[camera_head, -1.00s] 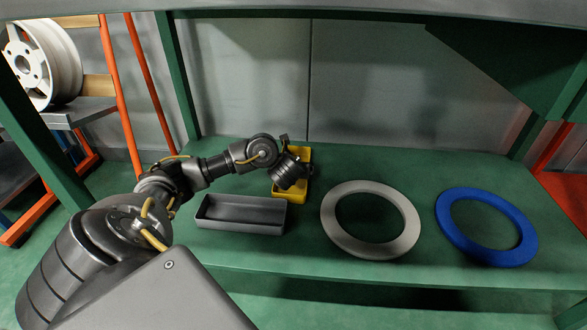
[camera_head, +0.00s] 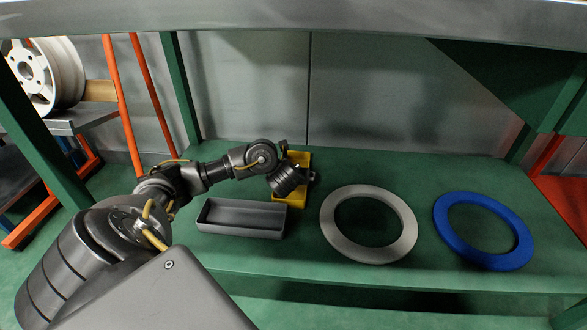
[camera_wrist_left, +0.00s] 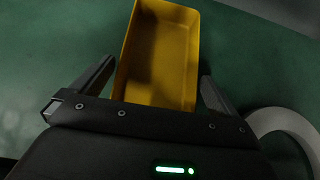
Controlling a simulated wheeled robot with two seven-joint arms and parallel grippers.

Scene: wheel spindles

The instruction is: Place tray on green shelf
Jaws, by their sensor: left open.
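A yellow tray (camera_head: 299,197) rests on the green shelf (camera_head: 400,167) and is partly hidden behind my left wrist in the head view. In the left wrist view the yellow tray (camera_wrist_left: 160,50) is empty, and its near end lies between my open fingers. My left gripper (camera_wrist_left: 158,72) is open, one finger on each side of the tray; I cannot tell whether either touches it. In the head view the fingers are mostly hidden by the wrist. A grey tray (camera_head: 240,232) sits on the shelf to the left. My right gripper is not in view.
A light grey ring (camera_head: 335,240) and a blue ring (camera_head: 447,230) lie flat on the shelf to the right. A metal upper surface (camera_head: 300,22) overhangs the shelf, with green posts at the sides. A white wheel (camera_head: 35,80) stands on a rack at far left.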

